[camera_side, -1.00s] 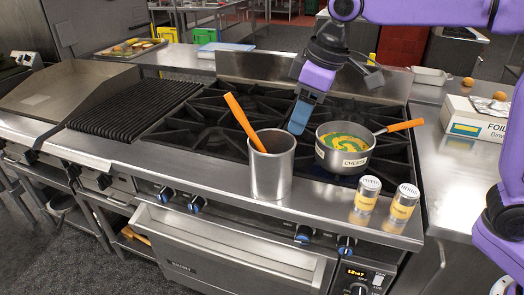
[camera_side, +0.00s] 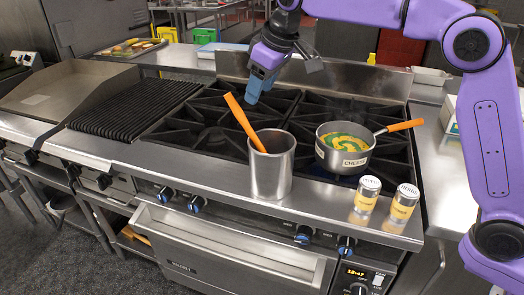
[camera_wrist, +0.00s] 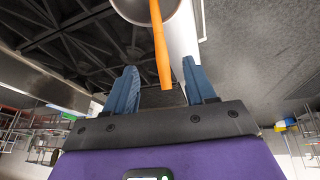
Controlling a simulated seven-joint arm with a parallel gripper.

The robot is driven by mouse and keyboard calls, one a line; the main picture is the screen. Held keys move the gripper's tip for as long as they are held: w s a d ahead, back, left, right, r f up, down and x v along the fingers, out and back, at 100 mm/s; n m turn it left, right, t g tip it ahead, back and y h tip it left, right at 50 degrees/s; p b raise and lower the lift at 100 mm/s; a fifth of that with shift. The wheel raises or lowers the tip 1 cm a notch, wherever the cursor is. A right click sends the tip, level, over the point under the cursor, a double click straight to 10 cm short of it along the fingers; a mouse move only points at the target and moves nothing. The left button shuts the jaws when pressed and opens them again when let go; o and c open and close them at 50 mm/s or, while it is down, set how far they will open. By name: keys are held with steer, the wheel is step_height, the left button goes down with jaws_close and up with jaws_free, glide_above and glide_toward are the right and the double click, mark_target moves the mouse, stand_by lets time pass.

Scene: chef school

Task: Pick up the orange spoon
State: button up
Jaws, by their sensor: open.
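The orange spoon (camera_side: 243,122) leans to the left in a metal canister (camera_side: 271,170) on the front ledge of the stove. Its handle sticks up out of the rim. My gripper (camera_side: 254,98) is above and behind the canister, close to the handle's top in the side view, apart from it. In the wrist view, the spoon (camera_wrist: 160,45) extends from the canister (camera_wrist: 144,8) toward the space between the two open blue fingers of my gripper (camera_wrist: 165,88). Nothing is held. The spoon's lower end is hidden inside the canister.
A pot (camera_side: 344,148) with an orange handle and green and yellow food sits on a right burner. Two shakers (camera_side: 367,193) (camera_side: 403,202) stand on the front ledge at right. A ridged grill (camera_side: 135,107) lies to the left. The left burners (camera_side: 205,125) are bare.

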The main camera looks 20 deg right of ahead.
mark_target(247, 120)
steer(key=x, duration=1.2)
steer(key=shift+w+a+f, duration=0.2)
steer(key=shift+w, duration=0.1)
jaws_close()
